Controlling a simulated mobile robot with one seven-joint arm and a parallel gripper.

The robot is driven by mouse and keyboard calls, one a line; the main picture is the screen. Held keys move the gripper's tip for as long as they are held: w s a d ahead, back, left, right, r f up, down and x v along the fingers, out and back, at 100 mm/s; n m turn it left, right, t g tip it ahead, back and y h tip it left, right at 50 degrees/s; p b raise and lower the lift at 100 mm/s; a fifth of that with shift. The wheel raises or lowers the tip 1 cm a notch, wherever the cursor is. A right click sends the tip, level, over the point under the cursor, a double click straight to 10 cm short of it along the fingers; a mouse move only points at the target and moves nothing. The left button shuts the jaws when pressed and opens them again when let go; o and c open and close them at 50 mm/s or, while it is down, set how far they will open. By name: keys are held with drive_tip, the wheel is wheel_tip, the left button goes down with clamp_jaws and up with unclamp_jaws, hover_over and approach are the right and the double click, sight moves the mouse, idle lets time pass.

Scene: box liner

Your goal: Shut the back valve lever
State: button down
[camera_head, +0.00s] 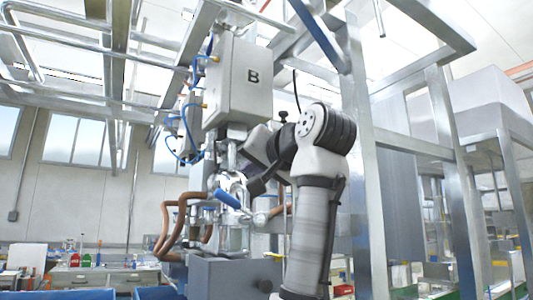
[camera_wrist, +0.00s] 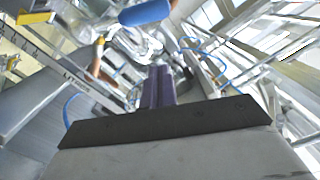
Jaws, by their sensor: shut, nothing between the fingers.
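A blue valve lever handle (camera_head: 227,198) shows in the head view, slanting down to the right on the shiny metal valve body below a box marked B. A blue handle (camera_wrist: 147,13) also shows at the top of the wrist view, beyond the fingertips and apart from them. I cannot tell for sure whether this is the back lever. My gripper (camera_wrist: 158,70) has its purple fingers shut together with nothing between them, pointing at the shiny pipework. In the head view the fingers are mostly hidden by my wrist beside the valve body.
The pale box marked B (camera_head: 238,85) hangs above the valve. Brown hoses (camera_head: 170,222) curve at its left, and a grey box (camera_head: 232,276) stands below. A steel upright (camera_head: 365,150) is close to the right of my arm.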

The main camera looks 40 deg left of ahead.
sight(234, 208)
drive_tip(key=shift+s+a+f, duration=0.3)
drive_tip(key=shift+a+f, duration=0.45)
drive_tip(key=shift+f, duration=0.15)
drive_tip(key=shift+s+a+f, duration=0.25)
drive_tip(key=shift+a+f, duration=0.5)
drive_tip(key=shift+f, duration=0.15)
drive_tip(key=shift+a, duration=0.15)
drive_tip(key=shift+f, duration=0.1)
